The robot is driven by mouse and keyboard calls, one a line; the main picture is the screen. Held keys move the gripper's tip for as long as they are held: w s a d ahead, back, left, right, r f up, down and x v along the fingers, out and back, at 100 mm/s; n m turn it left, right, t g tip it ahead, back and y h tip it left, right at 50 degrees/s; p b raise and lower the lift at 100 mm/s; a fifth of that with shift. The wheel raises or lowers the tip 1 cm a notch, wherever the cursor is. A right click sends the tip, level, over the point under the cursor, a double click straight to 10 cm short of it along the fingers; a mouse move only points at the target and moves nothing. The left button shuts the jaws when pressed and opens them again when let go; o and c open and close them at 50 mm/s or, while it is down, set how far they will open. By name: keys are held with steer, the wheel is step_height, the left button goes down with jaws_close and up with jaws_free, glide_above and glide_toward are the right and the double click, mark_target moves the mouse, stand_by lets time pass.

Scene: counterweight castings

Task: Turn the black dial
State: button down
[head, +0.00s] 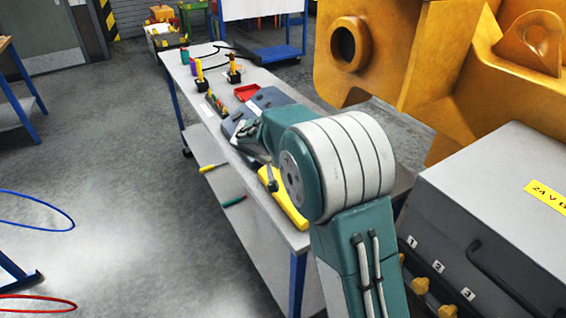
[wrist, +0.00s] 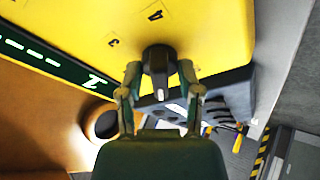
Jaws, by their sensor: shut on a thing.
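The black dial (wrist: 158,58) shows in the wrist view on a yellow panel (wrist: 205,28), with printed numerals around it. A 4 and a 3 are readable. My gripper (wrist: 160,76) has one finger on each side of the dial's knob and is shut on it. A dark display strip (wrist: 50,66) with green lit marks, including a 1-like figure, runs along the panel's left side. In the head view my arm hides the dial. A yellow edge (head: 284,203) shows beside the arm on the bench, perhaps part of the same unit.
A grey case (head: 495,215) stands at right, with large orange castings (head: 400,60) behind. Open floor (head: 110,170) lies to the left.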

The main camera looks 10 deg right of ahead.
steer(key=shift+s+a+f, duration=0.1)
steer(key=shift+s+f, duration=0.05)
steer(key=shift+f, duration=0.15)
steer(key=c, duration=0.6)
jaws_free()
steer(key=shift+c, duration=0.2)
steer(key=shift+r, duration=0.1)
steer(key=shift+a+r, duration=0.15)
steer(key=shift+r, duration=0.05)
steer(key=v, duration=1.1)
steer(key=shift+a, duration=0.2)
steer(key=shift+s+r, duration=0.2)
